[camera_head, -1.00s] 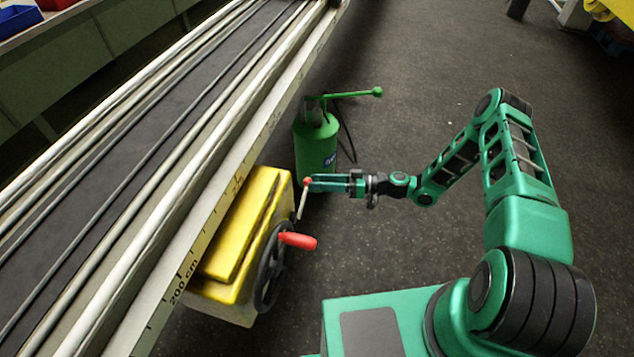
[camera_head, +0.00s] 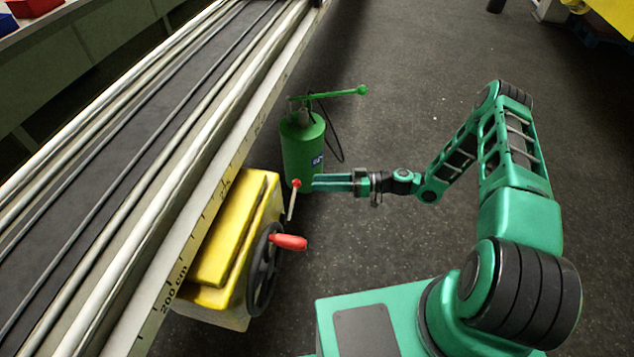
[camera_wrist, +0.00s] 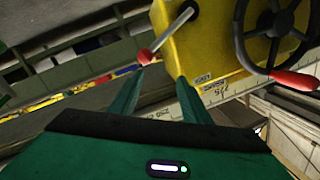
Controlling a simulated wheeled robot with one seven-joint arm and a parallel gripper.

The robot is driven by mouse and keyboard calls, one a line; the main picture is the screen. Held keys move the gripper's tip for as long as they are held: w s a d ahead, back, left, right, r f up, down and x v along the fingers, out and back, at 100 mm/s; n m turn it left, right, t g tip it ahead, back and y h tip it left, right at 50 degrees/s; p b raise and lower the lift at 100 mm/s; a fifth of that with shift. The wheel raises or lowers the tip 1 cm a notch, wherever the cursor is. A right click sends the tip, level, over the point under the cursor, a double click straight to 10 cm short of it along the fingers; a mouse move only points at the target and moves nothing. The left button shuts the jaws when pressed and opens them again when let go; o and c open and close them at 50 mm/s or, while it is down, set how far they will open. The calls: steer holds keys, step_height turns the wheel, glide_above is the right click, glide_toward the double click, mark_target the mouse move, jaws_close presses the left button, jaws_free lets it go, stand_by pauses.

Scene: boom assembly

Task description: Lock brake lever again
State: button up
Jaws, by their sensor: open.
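The brake lever (camera_head: 292,201) is a thin pale rod with a red ball on top, standing nearly upright beside the yellow box (camera_head: 229,236). In the wrist view the lever (camera_wrist: 168,35) runs diagonally from a pivot on the yellow box (camera_wrist: 215,38) to its red knob near the left fingertip. My gripper (camera_head: 316,182) is just right of the red knob in the head view, with a small gap visible. In the wrist view my gripper (camera_wrist: 160,77) has its two green fingers apart, with nothing held between them.
A black handwheel with a red handle (camera_head: 288,242) sits on the box's side, below the lever. A green pump cylinder (camera_head: 302,145) stands on the floor just behind my gripper. The long rail (camera_head: 190,215) with a scale runs along the left. Floor to the right is open.

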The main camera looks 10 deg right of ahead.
steer(key=v, duration=0.7)
steer(key=shift+d, duration=0.4)
stand_by(0.3)
steer(key=shift+f, duration=0.15)
stand_by(0.5)
